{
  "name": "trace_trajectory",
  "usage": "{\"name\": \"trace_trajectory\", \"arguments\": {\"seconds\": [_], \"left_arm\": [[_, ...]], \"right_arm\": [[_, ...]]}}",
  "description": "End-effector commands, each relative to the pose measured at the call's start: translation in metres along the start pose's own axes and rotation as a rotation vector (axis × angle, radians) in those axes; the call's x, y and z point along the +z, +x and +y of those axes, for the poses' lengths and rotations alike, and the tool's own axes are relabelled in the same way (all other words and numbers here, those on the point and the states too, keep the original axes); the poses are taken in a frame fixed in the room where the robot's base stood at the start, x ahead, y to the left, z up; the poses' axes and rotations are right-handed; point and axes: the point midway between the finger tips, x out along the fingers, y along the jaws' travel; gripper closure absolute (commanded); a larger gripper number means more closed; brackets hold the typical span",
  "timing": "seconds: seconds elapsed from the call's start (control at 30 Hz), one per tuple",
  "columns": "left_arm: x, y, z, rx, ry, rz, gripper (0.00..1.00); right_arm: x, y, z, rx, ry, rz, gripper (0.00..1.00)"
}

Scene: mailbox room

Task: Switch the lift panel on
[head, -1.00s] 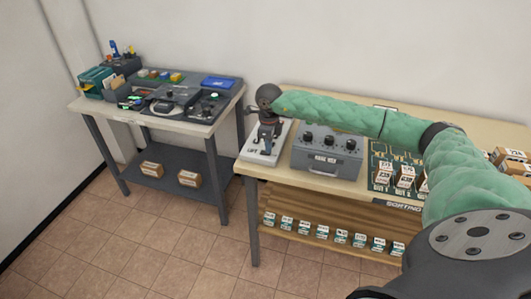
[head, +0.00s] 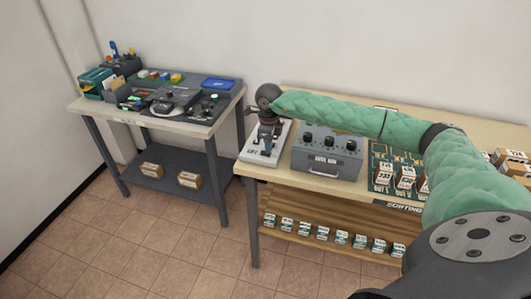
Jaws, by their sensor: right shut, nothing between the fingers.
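A light grey panel (head: 255,159), which looks like the lift panel, lies at the left end of the wooden sorting table (head: 245,174). My right gripper (head: 266,151) is over this panel, pointing down, with its fingers shut and empty. The fingertips are at or just above the panel's face; I cannot tell if they touch it. The gripper hides the middle of the panel, so its switch and the switch's position cannot be made out. My left gripper is not in view.
A grey box with knobs (head: 327,152) stands just right of the panel. Beyond it is a dark sorting board (head: 380,160) with small labelled boxes. A separate side table (head: 205,128) with devices stands at left, with a floor gap between.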

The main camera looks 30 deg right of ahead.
Motion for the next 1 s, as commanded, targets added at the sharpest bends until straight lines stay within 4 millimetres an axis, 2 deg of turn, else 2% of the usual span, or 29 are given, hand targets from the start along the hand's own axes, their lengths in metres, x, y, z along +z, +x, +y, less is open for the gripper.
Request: {"name": "trace_trajectory", "arguments": {"seconds": [0.8,1.0], "left_arm": [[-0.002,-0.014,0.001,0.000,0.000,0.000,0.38],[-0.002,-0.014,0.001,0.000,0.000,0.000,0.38]], "right_arm": [[0.000,-0.054,-0.001,-0.001,0.000,-0.002,1.00],[0.000,-0.060,0.000,0.000,0.000,-0.001,1.00]]}}
